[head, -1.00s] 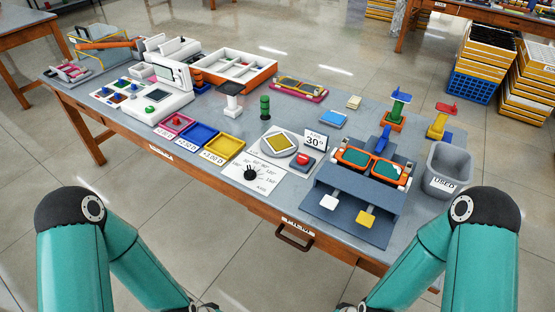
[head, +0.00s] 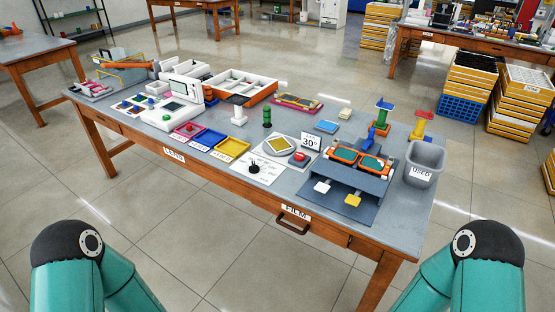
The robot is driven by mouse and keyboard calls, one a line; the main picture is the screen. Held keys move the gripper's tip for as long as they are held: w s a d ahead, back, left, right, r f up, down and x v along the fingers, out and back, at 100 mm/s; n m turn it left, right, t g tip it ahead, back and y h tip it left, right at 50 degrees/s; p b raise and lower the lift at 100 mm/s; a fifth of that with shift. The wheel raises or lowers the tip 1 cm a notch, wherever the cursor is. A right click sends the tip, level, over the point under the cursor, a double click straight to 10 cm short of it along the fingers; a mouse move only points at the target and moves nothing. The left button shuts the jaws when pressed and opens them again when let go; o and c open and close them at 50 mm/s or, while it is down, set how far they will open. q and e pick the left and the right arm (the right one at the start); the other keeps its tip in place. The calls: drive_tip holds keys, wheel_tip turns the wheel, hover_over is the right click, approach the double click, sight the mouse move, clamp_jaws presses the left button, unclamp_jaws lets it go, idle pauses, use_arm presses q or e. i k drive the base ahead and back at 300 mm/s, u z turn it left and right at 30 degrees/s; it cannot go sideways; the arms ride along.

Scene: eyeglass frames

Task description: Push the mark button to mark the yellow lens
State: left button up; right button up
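A square yellow lens (head: 280,145) lies on a round light-grey plate near the middle of the table. A red button (head: 299,157) on a small grey base stands just to its right and nearer the front edge. A white sign (head: 311,141) reading 30° stands behind the button. A white dial sheet with a black knob (head: 253,168) lies in front of the plate. Only the upper parts of my two arms show, at the lower left and lower right. Both grippers are outside the picture.
A blue-grey stand (head: 345,184) with orange frames and two paddles is right of the button. A grey USED bin (head: 424,163) stands at the right end. Pink, blue and yellow trays (head: 231,150) lie to the left. Floor is clear before the table.

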sight(299, 156)
drive_tip(key=z, duration=0.15)
drive_tip(key=i, duration=0.85)
drive_tip(key=u, duration=0.05)
